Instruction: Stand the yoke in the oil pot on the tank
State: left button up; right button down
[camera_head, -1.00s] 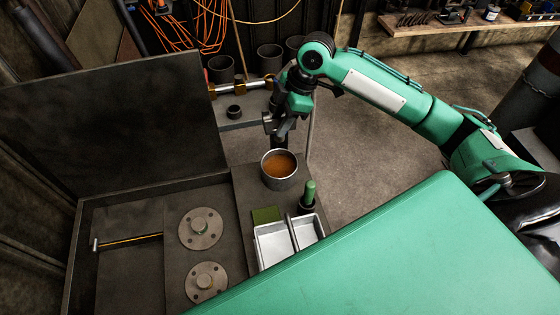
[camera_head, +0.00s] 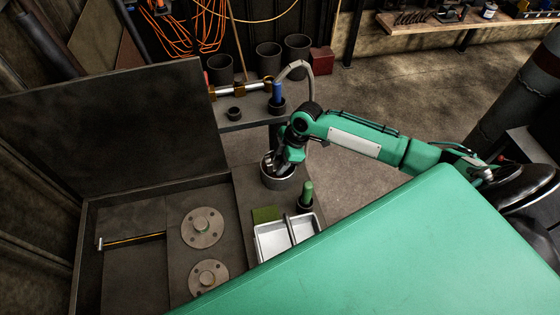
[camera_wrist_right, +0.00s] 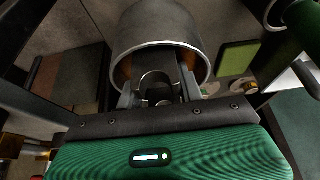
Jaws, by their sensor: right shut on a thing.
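The oil pot (camera_head: 281,184), a grey metal cup, stands on the dark top of the tank (camera_head: 246,190). My right gripper (camera_head: 272,162) points down at the pot's mouth and covers most of it. In the right wrist view the pot (camera_wrist_right: 160,28) lies just beyond the fingers, with brown oil showing inside its bright rim. The right gripper (camera_wrist_right: 157,98) is shut on the yoke (camera_wrist_right: 156,80), a grey forked piece whose far end goes into the pot's mouth. Whether the yoke touches the pot's bottom is hidden. My left gripper is not in view.
A green-handled tool (camera_head: 308,192) stands in a dark holder close to the pot. Two metal trays (camera_head: 272,242) and a green pad (camera_head: 266,214) lie nearer. A raised dark lid (camera_head: 110,125) rises at the left. Behind is a shelf with a blue-topped item (camera_head: 277,92).

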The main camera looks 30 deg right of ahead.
jog(key=shift+f, duration=0.25)
jog(key=c, duration=0.9)
grip_release()
jog(key=shift+f, duration=0.15)
jog(key=b+v, duration=0.2)
jog(key=v, duration=1)
jog(key=shift+s, duration=0.15)
